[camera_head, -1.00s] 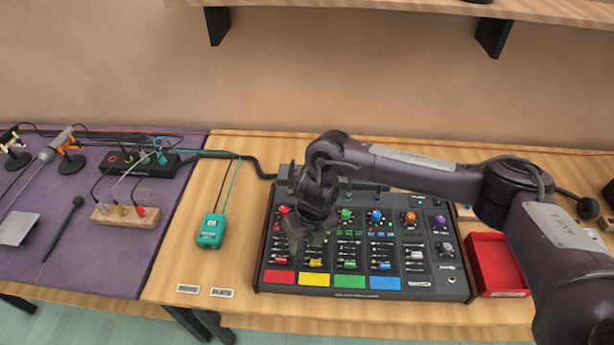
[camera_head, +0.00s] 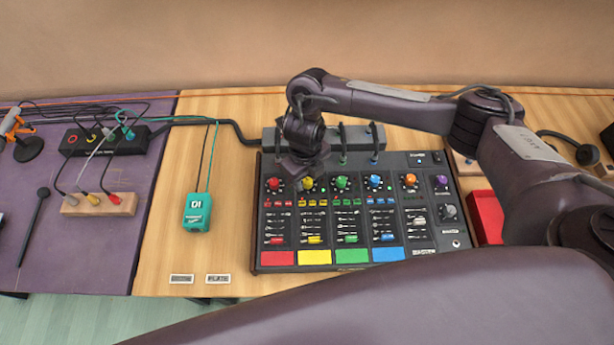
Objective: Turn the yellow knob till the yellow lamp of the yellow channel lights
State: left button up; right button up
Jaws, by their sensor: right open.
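The mixer (camera_head: 263,224) lies on the wooden table with its coloured channels in a row. The yellow knob (camera_head: 307,184) is near the top of the yellow channel, between the red knob (camera_head: 273,183) and the green knob (camera_head: 341,182). The yellow pad (camera_head: 314,257) marks that channel's lower end. My right gripper (camera_head: 303,170) points down just behind and above the yellow knob; it is open, and I cannot tell whether it touches the knob. The yellow lamp is too small to tell apart or to see whether it is lit. My left gripper is out of view.
A teal DI box (camera_head: 196,212) lies left of the mixer. A red tray (camera_head: 487,216) is at its right, partly behind my arm. A grey bar with plugged cables (camera_head: 357,138) runs along the mixer's back.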

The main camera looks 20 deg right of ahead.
jog(key=shift+f, duration=0.4)
jog(key=shift+c, duration=1.6)
grip_shut()
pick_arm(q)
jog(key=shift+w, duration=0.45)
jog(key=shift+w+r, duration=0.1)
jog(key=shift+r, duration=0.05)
pick_arm(e)
jog(key=shift+m, duration=1)
pick_arm(q)
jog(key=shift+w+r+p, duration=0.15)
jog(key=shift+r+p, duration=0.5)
jog(key=shift+p, duration=0.1)
pick_arm(e)
jog(key=shift+m, duration=1.9)
